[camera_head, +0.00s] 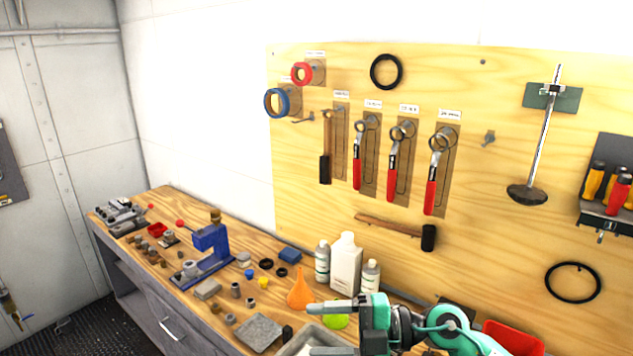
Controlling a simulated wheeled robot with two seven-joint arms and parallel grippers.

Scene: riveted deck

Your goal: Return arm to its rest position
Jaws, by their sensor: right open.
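My right arm (455,325), teal and dark grey, comes in at the bottom, right of centre. Its gripper (312,330) points left above the front part of the workbench (235,330). The lower finger is partly cut by the frame's bottom edge. My left gripper is not in view.
White bottles (346,264), an orange funnel (300,290) and a grey tray (292,345) are near the gripper. A blue press (210,243) stands farther left. A red bin (512,338) is behind the arm. The pegboard (320,225) holds several tools.

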